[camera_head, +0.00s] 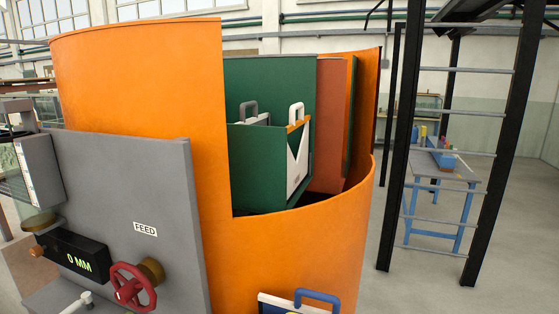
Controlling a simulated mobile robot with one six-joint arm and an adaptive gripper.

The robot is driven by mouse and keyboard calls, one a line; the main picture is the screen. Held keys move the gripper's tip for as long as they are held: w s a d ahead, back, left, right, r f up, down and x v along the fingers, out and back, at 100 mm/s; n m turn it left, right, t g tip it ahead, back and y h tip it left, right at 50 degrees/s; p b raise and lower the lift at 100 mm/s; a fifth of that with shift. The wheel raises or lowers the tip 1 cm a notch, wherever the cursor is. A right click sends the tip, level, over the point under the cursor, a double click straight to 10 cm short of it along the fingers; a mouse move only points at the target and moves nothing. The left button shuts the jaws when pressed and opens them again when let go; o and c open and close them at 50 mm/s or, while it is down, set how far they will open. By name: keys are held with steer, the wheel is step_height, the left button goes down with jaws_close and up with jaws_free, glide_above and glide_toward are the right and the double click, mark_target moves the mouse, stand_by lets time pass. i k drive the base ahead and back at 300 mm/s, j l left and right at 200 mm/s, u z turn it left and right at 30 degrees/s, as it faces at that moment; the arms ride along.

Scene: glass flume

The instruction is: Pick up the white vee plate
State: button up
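The white vee plate (294,176) stands upright in a green rack (257,165) within a tall curved orange wall. It has a white loop handle (296,113) on top and an orange strip below the handle. A green panel of the rack hides its left part. My gripper is not in view.
The curved orange wall (140,75) dips low in front of the rack. A plate with a grey handle (249,110) stands beside the white one. A blue-handled plate (317,297) is at the bottom edge. A grey FEED panel (145,185) with a red handwheel (132,286) stands left.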

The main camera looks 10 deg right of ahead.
mark_target(298, 172)
steer(key=l, duration=0.55)
steer(key=i+l, duration=0.15)
steer(key=l, duration=0.25)
steer(key=i+l, duration=0.1)
steer(key=l, duration=0.25)
steer(key=i+l+u, duration=0.1)
steer(key=l, duration=0.3)
steer(key=i+l, duration=0.2)
steer(key=l, duration=0.15)
steer(key=i+l, duration=0.1)
steer(key=l, duration=0.3)
steer(key=i+l, duration=0.15)
steer(key=l, duration=0.25)
steer(key=u, duration=0.05)
